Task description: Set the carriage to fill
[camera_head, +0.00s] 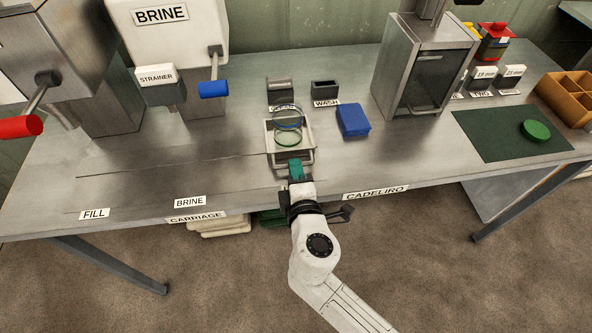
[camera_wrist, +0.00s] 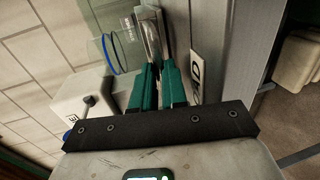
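The carriage (camera_head: 270,150) is a pale metal frame with a front handle bar, at the right end of a track line on the steel table. My gripper (camera_head: 296,168) is at the carriage's front handle. In the wrist view its green fingers (camera_wrist: 157,80) are close together at a metal bar, and look shut on it; the exact contact is partly hidden. The FILL label (camera_head: 94,213) lies at the table's front left, with the BRINE label (camera_head: 189,201) between.
The track left of the carriage looks clear. A red-handled machine (camera_head: 20,126) and a brine tank with a blue lever (camera_head: 213,89) stand behind it. A blue block (camera_head: 353,120) lies right of the carriage. A green mat (camera_head: 490,138) holds a green lid (camera_head: 535,130).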

